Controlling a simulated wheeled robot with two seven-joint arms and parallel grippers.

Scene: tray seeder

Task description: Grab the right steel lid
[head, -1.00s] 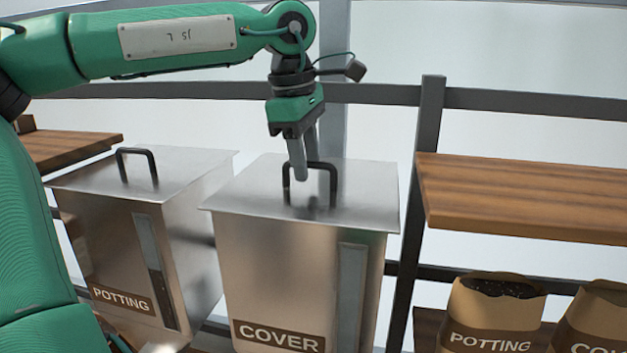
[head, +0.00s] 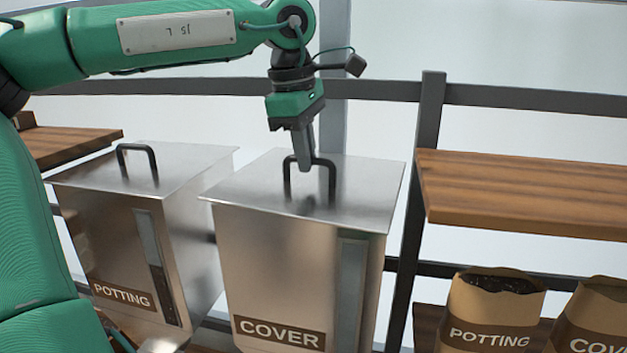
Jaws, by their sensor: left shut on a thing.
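The right steel lid (head: 250,189) lies on the steel bin labelled COVER (head: 280,270). It is flat and square with a dark arched handle (head: 288,182) standing up from it. My left gripper (head: 306,165) points down from above and is shut on the handle's top bar. The lid looks slightly turned on the bin, and I cannot tell whether it still rests fully on the rim. The left steel lid (head: 185,165), with its own dark handle, sits on the bin labelled POTTING (head: 110,250). My right gripper is not in view.
Another wooden shelf (head: 75,145) is at the far left. A dark rail runs behind the bins.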

